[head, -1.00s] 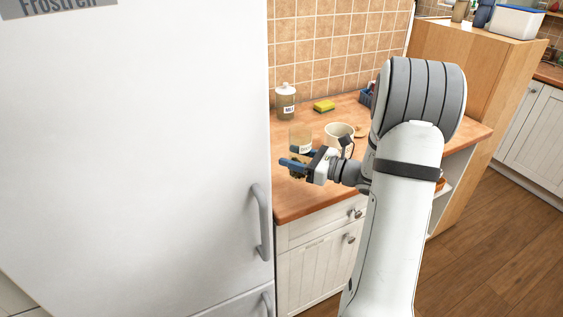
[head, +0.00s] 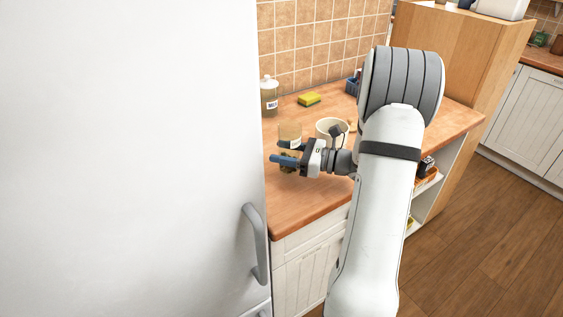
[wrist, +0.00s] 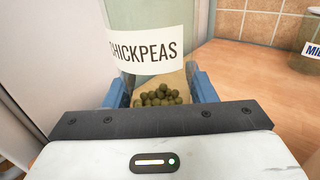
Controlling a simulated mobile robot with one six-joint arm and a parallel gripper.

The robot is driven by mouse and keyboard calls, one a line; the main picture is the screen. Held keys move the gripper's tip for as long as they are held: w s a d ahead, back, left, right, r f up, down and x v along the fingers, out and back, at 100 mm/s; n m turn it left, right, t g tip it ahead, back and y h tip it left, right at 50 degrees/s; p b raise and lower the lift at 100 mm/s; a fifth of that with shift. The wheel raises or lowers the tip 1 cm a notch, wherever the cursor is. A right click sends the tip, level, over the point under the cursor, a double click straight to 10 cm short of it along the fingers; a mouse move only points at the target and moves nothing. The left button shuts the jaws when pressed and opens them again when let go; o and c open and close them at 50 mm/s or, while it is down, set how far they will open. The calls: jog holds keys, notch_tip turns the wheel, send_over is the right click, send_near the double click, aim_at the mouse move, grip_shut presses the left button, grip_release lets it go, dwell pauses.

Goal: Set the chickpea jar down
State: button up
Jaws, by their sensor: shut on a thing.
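The chickpea jar (wrist: 150,45) is a clear container with a white CHICKPEAS label and a small heap of chickpeas at its bottom. My gripper (wrist: 163,92) is shut on it, one blue finger on each side. In the head view the jar (head: 290,137) shows upright behind the fingers of my gripper (head: 287,161), over the left part of the wooden counter (head: 310,197). I cannot tell whether its base touches the counter.
A tall white fridge (head: 130,150) stands close on the left. A cream mug (head: 328,127) is just right of the jar. The counter's front left is clear.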

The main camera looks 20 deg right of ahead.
jog(key=shift+f, duration=1.45)
jog(key=shift+f, duration=0.15)
jog(key=o, duration=1.3)
jog(key=shift+c, duration=0.2)
jog(key=shift+s+d, duration=0.1)
jog(key=shift+d, duration=0.05)
jog(key=b+v, duration=0.1)
jog(key=v, duration=1)
jog(key=shift+s+d, duration=0.3)
